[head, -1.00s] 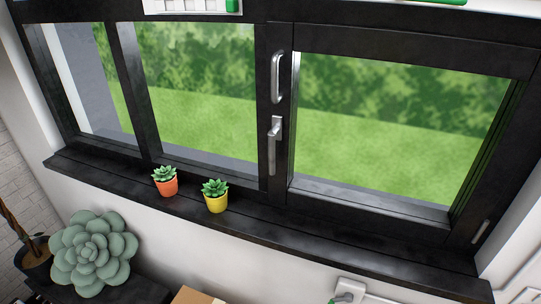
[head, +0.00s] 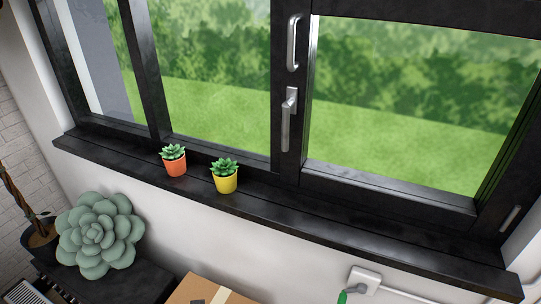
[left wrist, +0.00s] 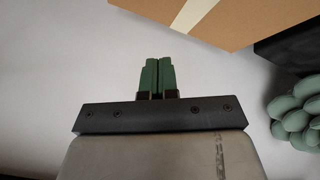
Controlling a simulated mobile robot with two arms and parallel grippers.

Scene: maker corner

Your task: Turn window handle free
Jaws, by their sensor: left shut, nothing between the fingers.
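The window handle (head: 289,118) is a silver lever on the dark frame post between the panes in the head view. Its lever points down. A silver fixed pull (head: 294,42) sits above it on the same post. My left gripper (left wrist: 158,75) shows only in the left wrist view, with its green fingers shut together and nothing between them. It is in front of a pale wall, away from the handle. My right gripper is not in view.
An orange pot (head: 174,166) and a yellow pot (head: 226,181) with succulents stand on the dark sill (head: 330,218), left of the handle. A cardboard box (head: 206,291), a large succulent (head: 100,234) and a white wall socket (head: 365,280) are below the sill.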

